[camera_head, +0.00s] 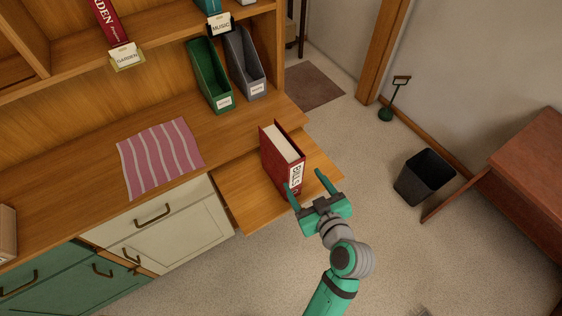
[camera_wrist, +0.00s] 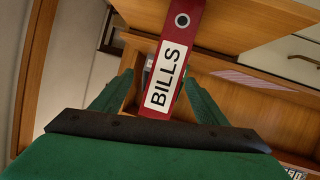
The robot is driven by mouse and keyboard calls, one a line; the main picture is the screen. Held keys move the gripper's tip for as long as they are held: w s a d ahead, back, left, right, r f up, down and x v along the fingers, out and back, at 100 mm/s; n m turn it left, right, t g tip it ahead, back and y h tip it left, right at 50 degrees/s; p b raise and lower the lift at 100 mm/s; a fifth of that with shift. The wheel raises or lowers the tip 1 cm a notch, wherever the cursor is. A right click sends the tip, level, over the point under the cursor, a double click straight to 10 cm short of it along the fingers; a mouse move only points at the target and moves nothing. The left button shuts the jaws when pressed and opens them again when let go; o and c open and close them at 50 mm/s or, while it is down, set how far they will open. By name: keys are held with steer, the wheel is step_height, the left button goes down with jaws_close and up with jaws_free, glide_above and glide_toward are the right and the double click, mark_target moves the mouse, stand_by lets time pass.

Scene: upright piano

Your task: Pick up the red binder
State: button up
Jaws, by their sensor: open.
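The red binder (camera_head: 279,160) stands upright on a pull-out wooden board (camera_head: 241,192) at the front of the desk. Its spine carries a white label reading BILLS and faces my gripper. My gripper (camera_head: 306,181) is open and empty in front of the spine, with its green fingers pointing toward the binder. In the wrist view the binder's spine (camera_wrist: 175,65) lies between the two open fingers (camera_wrist: 160,98), slightly above the palm. I cannot tell whether the fingers touch the binder.
A green file holder (camera_head: 207,80) and a grey one (camera_head: 245,65) stand on the desk behind. A pink striped cloth (camera_head: 160,158) lies to the left. A black bin (camera_head: 424,177) stands on the floor at right, near a reddish-brown piece of furniture (camera_head: 525,170).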

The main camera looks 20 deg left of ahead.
mark_target(295, 168)
steer(key=r, duration=0.1)
steer(key=a+r+g+y, duration=0.1)
steer(key=r, duration=0.1)
steer(key=w+a+r+y, duration=0.1)
steer(key=shift+a+r+n+g, duration=0.15)
steer(key=shift+n+g, duration=0.15)
steer(key=shift+a, duration=0.25)
steer(key=x, duration=0.5)
steer(key=shift+w, duration=0.1)
steer(key=shift+f+x, duration=0.2)
steer(key=shift+x, duration=2.4)
steer(key=shift+w+d+r, duration=0.1)
steer(key=shift+d, duration=0.1)
jaws_close()
